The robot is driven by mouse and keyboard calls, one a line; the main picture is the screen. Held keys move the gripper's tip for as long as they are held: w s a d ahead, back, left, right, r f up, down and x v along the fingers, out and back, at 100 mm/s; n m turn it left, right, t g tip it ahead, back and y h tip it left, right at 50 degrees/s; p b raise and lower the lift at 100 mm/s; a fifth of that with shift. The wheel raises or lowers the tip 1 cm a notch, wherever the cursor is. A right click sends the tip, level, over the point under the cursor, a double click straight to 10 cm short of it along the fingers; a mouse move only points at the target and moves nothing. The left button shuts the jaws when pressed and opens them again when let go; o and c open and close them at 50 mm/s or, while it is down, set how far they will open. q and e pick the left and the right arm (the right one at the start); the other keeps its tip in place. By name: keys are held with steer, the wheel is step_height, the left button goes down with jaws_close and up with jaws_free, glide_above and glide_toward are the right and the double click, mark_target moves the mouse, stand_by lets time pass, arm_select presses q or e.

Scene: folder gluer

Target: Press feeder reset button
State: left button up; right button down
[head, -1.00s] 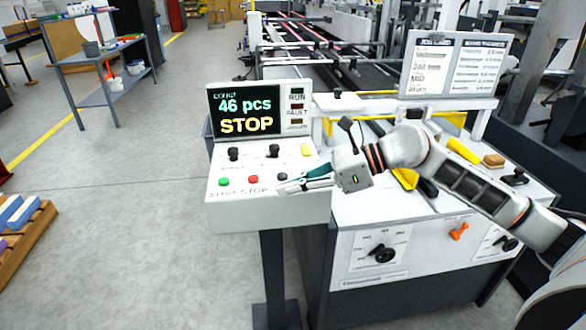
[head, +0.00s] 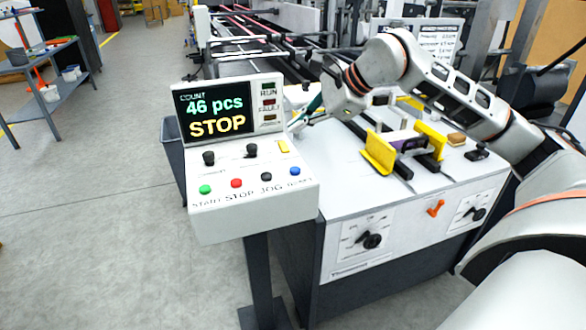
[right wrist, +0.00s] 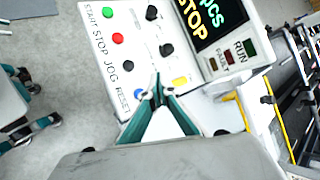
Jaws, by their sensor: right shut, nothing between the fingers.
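The control panel (head: 255,196) carries a row of green, red, black and blue buttons. My right gripper (head: 292,128) is shut and empty, with teal fingers near the panel's right edge, beyond the blue button. In the right wrist view its fingertips (right wrist: 157,80) appear over the panel edge, apart from the button as far as I can tell. Teal and grey parts at that view's left edge look like my left gripper (right wrist: 40,105).
The display (head: 216,112) reads "46 pcs" and "STOP". A yellow button (head: 283,146) and two black knobs sit behind the button row. The feeder table (head: 345,170) with yellow guides (head: 378,152) stands to the right.

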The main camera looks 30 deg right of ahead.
mark_target(297, 170)
arm_select(q)
steer(key=shift+f, duration=0.1)
arm_select(e)
steer(key=shift+f, duration=0.1)
